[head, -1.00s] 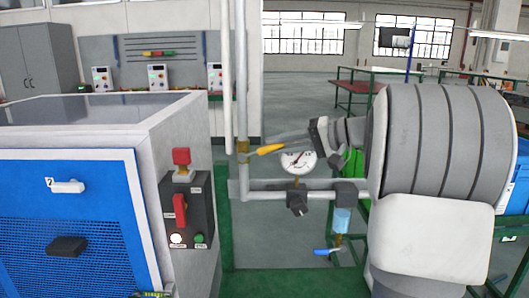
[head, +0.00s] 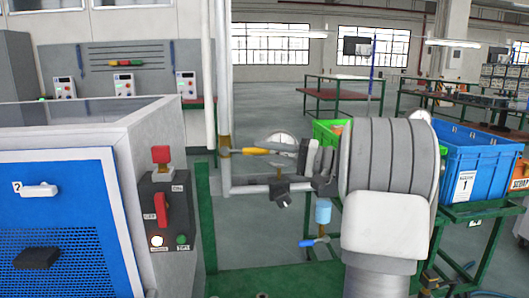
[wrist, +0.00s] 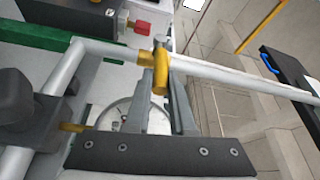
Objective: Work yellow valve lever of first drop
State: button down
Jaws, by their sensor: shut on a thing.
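The yellow valve lever (head: 252,151) sits on the upright grey pipe and points right, roughly level, in the head view. In the wrist view the yellow lever (wrist: 161,76) lies between my fingertips, near the pipe. My gripper (head: 278,151) reaches in from the right and is shut on the lever's free end; it also shows in the wrist view (wrist: 163,80). The round gauge (head: 281,141) is behind my fingers and partly hidden by them.
A horizontal pipe with a black fitting (head: 280,191) runs below my gripper. A blue-handled valve (head: 313,242) is lower down. The blue generator cabinet (head: 70,220) with its control box (head: 167,215) stands at the left.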

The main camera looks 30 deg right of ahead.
jog(key=shift+f, duration=0.1)
jog(key=c, duration=0.8)
grip_release()
jog(key=shift+o, duration=0.2)
jog(key=p+v, duration=0.3)
jog(key=v, duration=1.4)
jog(key=shift+d, duration=0.15)
